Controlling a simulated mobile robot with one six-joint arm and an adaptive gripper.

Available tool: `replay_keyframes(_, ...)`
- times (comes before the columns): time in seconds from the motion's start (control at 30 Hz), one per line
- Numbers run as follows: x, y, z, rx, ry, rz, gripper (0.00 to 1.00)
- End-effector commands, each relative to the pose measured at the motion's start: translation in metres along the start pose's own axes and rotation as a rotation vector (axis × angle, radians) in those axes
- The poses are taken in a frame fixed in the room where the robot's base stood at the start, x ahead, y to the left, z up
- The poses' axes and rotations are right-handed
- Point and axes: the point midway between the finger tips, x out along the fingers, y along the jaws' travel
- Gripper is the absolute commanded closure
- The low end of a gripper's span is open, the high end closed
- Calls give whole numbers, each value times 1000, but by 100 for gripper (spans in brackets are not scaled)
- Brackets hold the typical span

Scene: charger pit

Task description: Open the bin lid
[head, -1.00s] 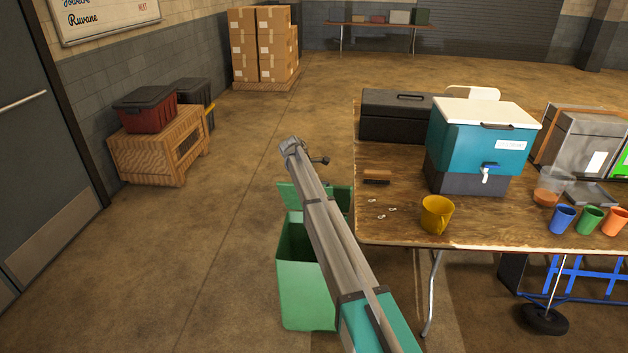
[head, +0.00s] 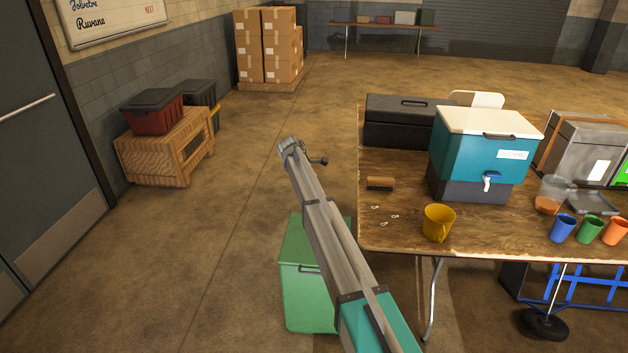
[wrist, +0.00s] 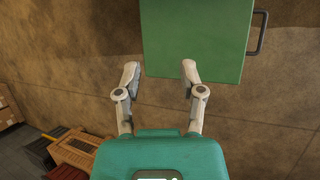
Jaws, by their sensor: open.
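The green bin (head: 309,305) stands on the floor left of the table in the head view, partly hidden behind my arm. Its lid (head: 298,240) lies flat and shut over the top. A dark handle (head: 309,269) shows at the front edge. In the wrist view the lid (wrist: 195,40) fills the top middle, with its handle (wrist: 261,34) at the right. My gripper (wrist: 160,71) is open and empty. Its right fingertip overlaps the lid's near edge in the picture; I cannot tell whether they touch. The gripper is not discernible in the head view.
The wooden table (head: 395,205) stands close right of the bin, with a yellow mug (head: 437,223), a brush (head: 380,184) and a teal drink cooler (head: 483,150). A wooden crate (head: 165,153) stands by the left wall. The floor left of the bin is clear.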

Motion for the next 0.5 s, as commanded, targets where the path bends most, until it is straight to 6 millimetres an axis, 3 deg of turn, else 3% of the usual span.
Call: replay_keyframes(0.5,-28,0,0,0,0,0,49)
